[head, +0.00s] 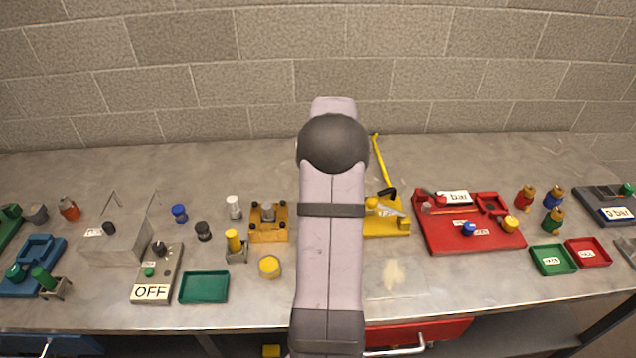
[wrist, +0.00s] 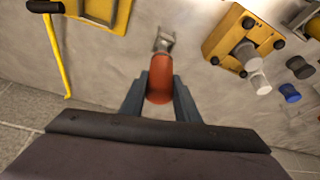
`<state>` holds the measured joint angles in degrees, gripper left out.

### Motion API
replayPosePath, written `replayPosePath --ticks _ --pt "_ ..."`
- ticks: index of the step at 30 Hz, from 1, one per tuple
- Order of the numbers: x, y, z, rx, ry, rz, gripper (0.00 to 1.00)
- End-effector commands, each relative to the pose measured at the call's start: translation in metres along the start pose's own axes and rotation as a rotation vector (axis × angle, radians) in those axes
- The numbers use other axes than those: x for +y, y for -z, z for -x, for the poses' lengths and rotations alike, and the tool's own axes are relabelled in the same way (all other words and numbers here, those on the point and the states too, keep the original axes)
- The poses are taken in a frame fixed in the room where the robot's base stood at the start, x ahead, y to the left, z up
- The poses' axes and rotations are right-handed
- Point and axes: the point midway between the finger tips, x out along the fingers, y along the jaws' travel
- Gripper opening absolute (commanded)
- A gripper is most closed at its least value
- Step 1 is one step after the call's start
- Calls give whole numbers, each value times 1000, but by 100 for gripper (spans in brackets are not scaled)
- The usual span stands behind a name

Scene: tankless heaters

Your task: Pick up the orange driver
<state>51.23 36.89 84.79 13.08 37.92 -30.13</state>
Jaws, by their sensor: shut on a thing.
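The orange driver (wrist: 160,78) shows in the wrist view, with an orange-red handle and a grey metal end (wrist: 164,40) pointing to the top of the picture. My gripper (wrist: 160,88) is shut on its handle, with one dark blue-grey finger on each side. Whether the driver touches the table surface, I cannot tell. In the head view my arm hides the gripper and the driver.
A yellow fixture with a yellow lever (head: 380,158) stands right of my arm, and an orange block (head: 268,236) with black knobs stands left. A red board (head: 460,243) lies farther right. A green tray (head: 204,288) lies at the front left.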

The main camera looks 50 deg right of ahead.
Motion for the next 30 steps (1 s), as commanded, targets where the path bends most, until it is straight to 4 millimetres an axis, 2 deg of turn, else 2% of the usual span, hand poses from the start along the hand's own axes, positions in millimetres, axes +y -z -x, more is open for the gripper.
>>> replayPosePath --ticks 9,15,20,26,30 --pt "1 20 46 6 -3 2 6" --pt "0 26 60 5 -2 1 6" --pt "-3 27 62 3 1 6 6" --pt "-28 40 70 6 18 48 6" --pt "-62 56 88 8 41 106 6"
